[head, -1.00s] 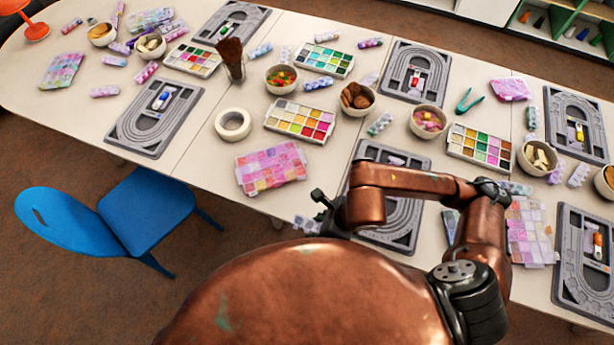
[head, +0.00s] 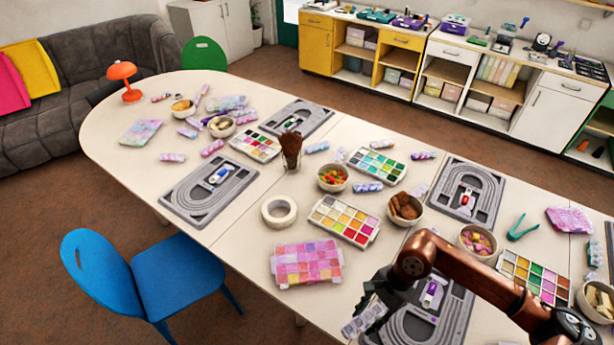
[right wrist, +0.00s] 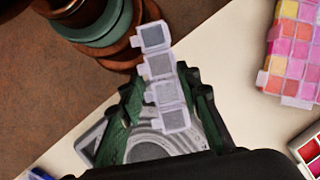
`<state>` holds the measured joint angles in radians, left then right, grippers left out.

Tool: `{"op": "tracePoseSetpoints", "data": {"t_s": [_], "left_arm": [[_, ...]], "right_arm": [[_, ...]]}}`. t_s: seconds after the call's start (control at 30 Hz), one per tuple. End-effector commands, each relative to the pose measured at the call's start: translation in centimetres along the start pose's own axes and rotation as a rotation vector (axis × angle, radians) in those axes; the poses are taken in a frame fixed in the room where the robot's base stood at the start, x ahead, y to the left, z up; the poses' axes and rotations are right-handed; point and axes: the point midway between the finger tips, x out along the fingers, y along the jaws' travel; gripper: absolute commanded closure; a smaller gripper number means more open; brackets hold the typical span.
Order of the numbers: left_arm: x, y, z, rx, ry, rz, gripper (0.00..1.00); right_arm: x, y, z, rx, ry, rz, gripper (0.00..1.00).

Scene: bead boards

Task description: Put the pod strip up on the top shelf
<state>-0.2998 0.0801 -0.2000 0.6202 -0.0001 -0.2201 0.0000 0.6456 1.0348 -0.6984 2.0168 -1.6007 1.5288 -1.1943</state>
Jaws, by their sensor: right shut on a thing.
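The pod strip (right wrist: 160,67) is a row of several small clear lidded boxes with greyish contents. In the right wrist view it lies between the two fingers of my right gripper (right wrist: 166,98), which is shut on it, and it sticks out past the fingertips. In the head view the right gripper (head: 374,306) is at the table's near edge, with the strip (head: 359,320) showing pale at its tip. The gripper and arm partly cover a grey bead board (head: 445,325). My left gripper is not in view. I cannot tell which shelf is the top shelf.
A pink bead box (head: 306,264) lies near the gripper. A blue chair (head: 172,275) stands at the near side. Open-shelved cabinets (head: 450,68) line the far wall.

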Motion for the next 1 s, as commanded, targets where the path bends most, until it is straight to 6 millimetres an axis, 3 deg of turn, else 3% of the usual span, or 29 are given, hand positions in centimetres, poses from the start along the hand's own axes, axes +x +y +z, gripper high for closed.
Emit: {"op": "tracePoseSetpoints", "data": {"t_s": [0.3,0.5,0.77,0.93,1.0], "left_arm": [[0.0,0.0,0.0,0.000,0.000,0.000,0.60],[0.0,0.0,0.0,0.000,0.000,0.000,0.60],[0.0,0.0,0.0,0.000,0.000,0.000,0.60],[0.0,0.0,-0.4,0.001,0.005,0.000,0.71],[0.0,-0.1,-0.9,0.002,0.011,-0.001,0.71]], "right_arm": [[-4.4,-1.4,-3.2,-0.565,0.006,0.233,0.95],[-7.0,-2.1,-4.3,-0.825,0.006,0.341,0.95],[-8.2,-2.3,-4.8,-0.936,0.002,0.388,0.95],[-8.2,-2.2,-4.8,-0.936,0.002,0.387,0.95],[-8.2,-2.0,-4.9,-0.931,0.002,0.384,0.95]]}}
